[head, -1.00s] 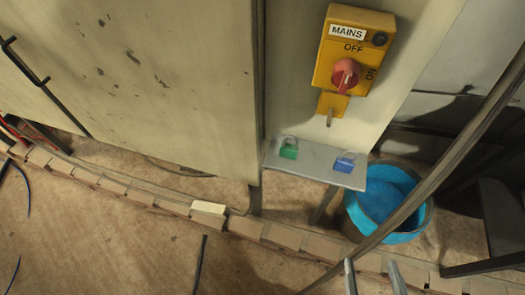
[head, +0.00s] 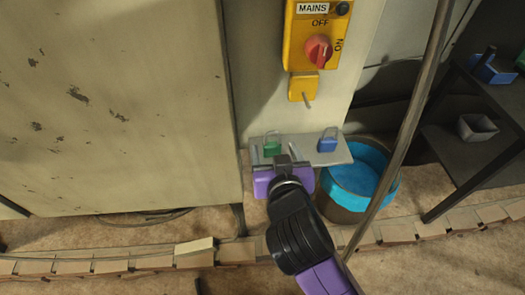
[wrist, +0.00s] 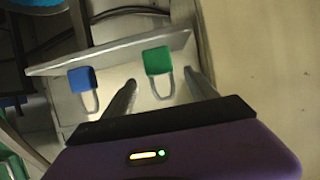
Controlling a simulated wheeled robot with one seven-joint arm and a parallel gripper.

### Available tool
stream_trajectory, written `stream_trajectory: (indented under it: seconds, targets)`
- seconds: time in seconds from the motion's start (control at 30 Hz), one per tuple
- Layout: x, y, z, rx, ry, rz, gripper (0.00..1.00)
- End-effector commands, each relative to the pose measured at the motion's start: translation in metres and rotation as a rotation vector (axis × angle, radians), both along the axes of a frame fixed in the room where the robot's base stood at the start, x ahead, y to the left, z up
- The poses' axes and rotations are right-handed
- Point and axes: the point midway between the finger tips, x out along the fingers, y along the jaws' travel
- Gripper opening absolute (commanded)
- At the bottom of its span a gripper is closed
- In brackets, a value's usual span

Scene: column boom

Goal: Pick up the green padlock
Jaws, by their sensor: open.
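The green padlock (head: 272,147) is on a small grey shelf (head: 325,156) below the yellow mains switch, its metal shackle upward in the head view. My gripper (head: 274,153) is at the shelf's left part, by the padlock, and partly covers it. In the wrist view the green padlock (wrist: 157,61) shows between and just beyond the fingertips of my open gripper (wrist: 159,77), its shackle between the fingers. I see a gap on each side and no grip. A blue padlock (head: 328,144) sits to the right on the same shelf; it also shows in the wrist view (wrist: 82,79).
The yellow mains switch (head: 317,48) with a red knob is on the panel above the shelf. A blue-lined bucket (head: 362,177) stands below right. A slanted pole (head: 405,125) crosses in front of it. A dark rack (head: 475,140) stands at the right.

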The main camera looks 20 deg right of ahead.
Motion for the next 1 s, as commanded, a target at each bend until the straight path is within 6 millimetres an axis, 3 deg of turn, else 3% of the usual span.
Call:
stream_trajectory:
  seconds: [0.53, 0.87, 1.0]
  targets:
    - [0.055, -0.017, -0.029, 0.001, 0.001, 0.001, 0.67]
    - [0.061, -0.018, -0.032, 0.000, 0.000, 0.002, 0.67]
    - [0.061, -0.018, -0.032, 0.000, 0.000, 0.002, 0.40]
